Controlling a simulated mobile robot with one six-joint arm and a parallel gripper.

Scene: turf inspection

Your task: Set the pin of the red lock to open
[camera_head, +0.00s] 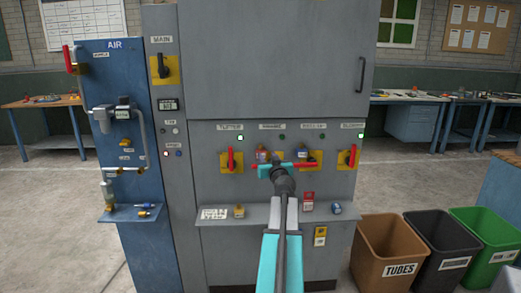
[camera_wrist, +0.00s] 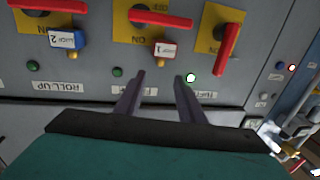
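The padlock with a red body and white label marked 1 (camera_wrist: 160,47) hangs on the second switch from the right in the wrist view. It also shows in the head view (camera_head: 262,155), on the second switch from the left. The state of its pin is too small to tell. My gripper (camera_wrist: 158,76) is open and empty. Its two dark fingers point at the panel below this lock in the wrist view, apart from it. In the head view my gripper (camera_head: 284,168) is in front of the panel and partly hides the middle switches.
A blue lock marked 2 (camera_wrist: 67,40) hangs beside it on another switch with a horizontal red handle. The outer switches (camera_head: 231,160) have upright handles. A shelf (camera_head: 270,213) with small items juts out below. Bins (camera_head: 385,255) stand at right.

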